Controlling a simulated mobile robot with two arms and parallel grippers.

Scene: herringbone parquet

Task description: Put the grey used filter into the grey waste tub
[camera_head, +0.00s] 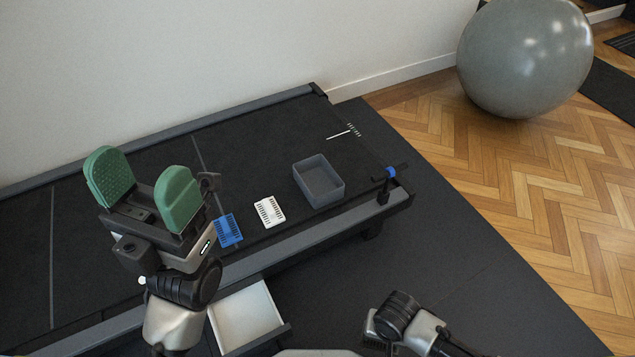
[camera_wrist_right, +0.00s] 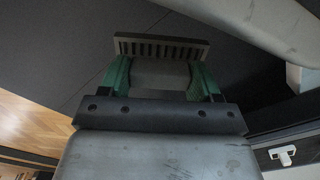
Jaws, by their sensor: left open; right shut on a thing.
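The grey used filter (camera_wrist_right: 160,47), a slatted panel, is held between the green pads of my right gripper (camera_wrist_right: 163,75) in the right wrist view. That gripper is shut on it. In the head view my right arm is low at the bottom edge, and its gripper is mostly hidden. The grey waste tub (camera_head: 340,190) is an open box on the right part of the dark treadmill deck, apart from both grippers. It looks empty. My left gripper (camera_head: 145,188), with green pads, is open and empty over the deck's left part.
A white slatted filter (camera_head: 269,211) and a blue one (camera_head: 228,230) lie left of the tub. A blue-knobbed fixture (camera_head: 390,172) stands at the deck's right edge. A small brush (camera_head: 345,132) lies behind. An open white drawer (camera_head: 246,316) is in front. A grey ball (camera_head: 525,55) is far right.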

